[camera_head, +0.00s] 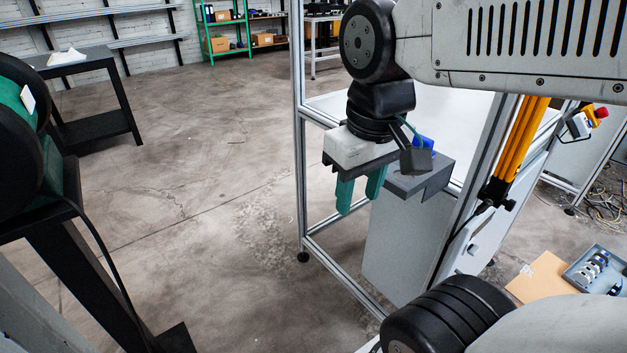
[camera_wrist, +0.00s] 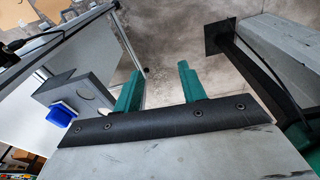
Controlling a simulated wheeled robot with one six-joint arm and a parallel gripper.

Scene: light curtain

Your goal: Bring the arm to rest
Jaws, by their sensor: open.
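My gripper (camera_head: 359,195) hangs below the wrist with its two green fingers pointing down. The fingers are apart and nothing is between them. In the wrist view the same two fingers (camera_wrist: 160,85) stand apart over the concrete floor. In the head view my gripper is in front of the aluminium frame (camera_head: 299,130) and close to a grey bracket (camera_head: 420,180). A blue part (camera_head: 423,142) shows just behind my wrist. In the wrist view the blue part (camera_wrist: 61,114) sits on the grey bracket (camera_wrist: 85,92), left of the fingers.
A dark stand with a green and black roll (camera_head: 20,110) is at the left. A black side table (camera_head: 95,65) stands further back. Yellow posts (camera_head: 520,150) and a tray of small parts (camera_head: 597,268) are at the right. The floor (camera_head: 190,190) between is clear.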

